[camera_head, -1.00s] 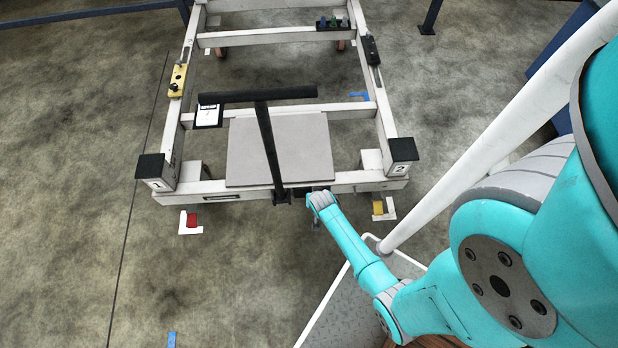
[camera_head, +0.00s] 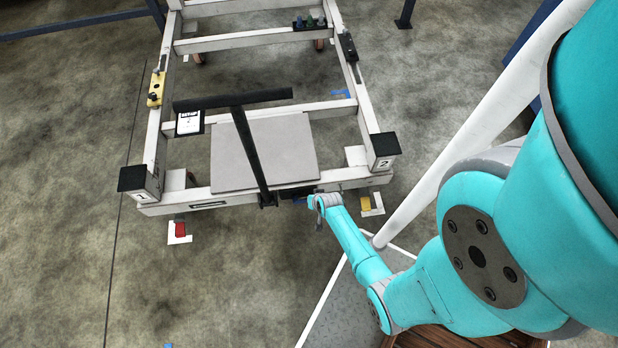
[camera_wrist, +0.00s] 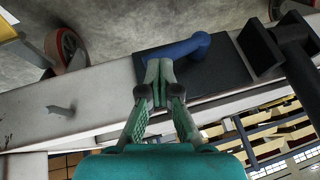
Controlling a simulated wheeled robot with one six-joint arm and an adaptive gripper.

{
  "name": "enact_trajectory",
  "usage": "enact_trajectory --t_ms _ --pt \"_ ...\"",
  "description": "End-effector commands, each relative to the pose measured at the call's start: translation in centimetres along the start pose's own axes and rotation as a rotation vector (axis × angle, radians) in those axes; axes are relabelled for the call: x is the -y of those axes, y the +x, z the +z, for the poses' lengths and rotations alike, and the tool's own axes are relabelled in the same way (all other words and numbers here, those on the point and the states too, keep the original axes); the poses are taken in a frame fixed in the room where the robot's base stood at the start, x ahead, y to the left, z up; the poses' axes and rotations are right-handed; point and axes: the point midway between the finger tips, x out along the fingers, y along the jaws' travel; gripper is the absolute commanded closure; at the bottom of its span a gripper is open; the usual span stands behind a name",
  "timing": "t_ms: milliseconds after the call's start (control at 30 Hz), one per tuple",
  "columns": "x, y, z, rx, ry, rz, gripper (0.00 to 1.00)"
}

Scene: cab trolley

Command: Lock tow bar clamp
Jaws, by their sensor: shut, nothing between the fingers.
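The tow bar (camera_head: 250,150) is a black T-shaped bar standing tilted upward at the middle of the trolley's front beam (camera_head: 228,199). In the wrist view its black bracket (camera_wrist: 262,52) is at the upper right. Left of the bracket, a blue clamp lever (camera_wrist: 188,47) lies across a dark plate (camera_wrist: 218,74) on the beam. My gripper (camera_wrist: 158,66) is shut and empty, its fingertips over the left end of the lever. I cannot tell if they touch it. In the head view my gripper (camera_head: 319,212) is just in front of the beam, right of the tow bar.
The trolley has black-capped corner posts marked 1 (camera_head: 133,180) and 2 (camera_head: 384,146). A grey panel (camera_head: 285,150) lies behind the front beam. Red (camera_head: 180,229) and yellow (camera_head: 366,204) blocks sit on the floor by the front corners. Floor in front is open.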

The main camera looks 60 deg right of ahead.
Motion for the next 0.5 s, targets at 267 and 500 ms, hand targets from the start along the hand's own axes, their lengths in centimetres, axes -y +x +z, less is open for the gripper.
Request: enact_trajectory --t_ms 267,500 --pt "-1.0 1.0 0.4 0.0 0.0 0.001 1.0" --pt "-1.4 1.5 0.7 0.0 0.0 0.0 1.0"
